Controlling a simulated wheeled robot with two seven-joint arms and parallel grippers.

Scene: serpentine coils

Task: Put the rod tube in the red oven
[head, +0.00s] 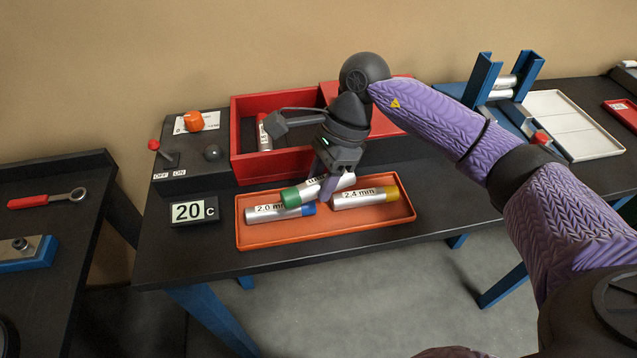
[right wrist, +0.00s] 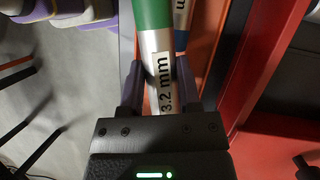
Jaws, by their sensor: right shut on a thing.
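My right gripper (head: 327,175) is shut on a silver rod tube with a green end (head: 290,197). In the right wrist view the held tube (right wrist: 152,18) carries a "3.2 mm" label, and its shaft lies between the two fingers (right wrist: 158,85). The tube is over the orange tray (head: 330,236), above two other tubes; I cannot tell whether it touches them. The red oven (head: 234,135) stands behind the tray, open on its left part. A labelled tube (head: 263,133) is inside it. My left gripper is not in view.
A blue-ended 2.0 mm tube (head: 264,212) and a yellow-ended 2.4 mm tube (head: 362,199) lie in the tray. Left of the oven is a control box (head: 190,155) with a lever and orange knob. A 20 C display (head: 194,212) stands in front. A blue rack (head: 482,78) stands right.

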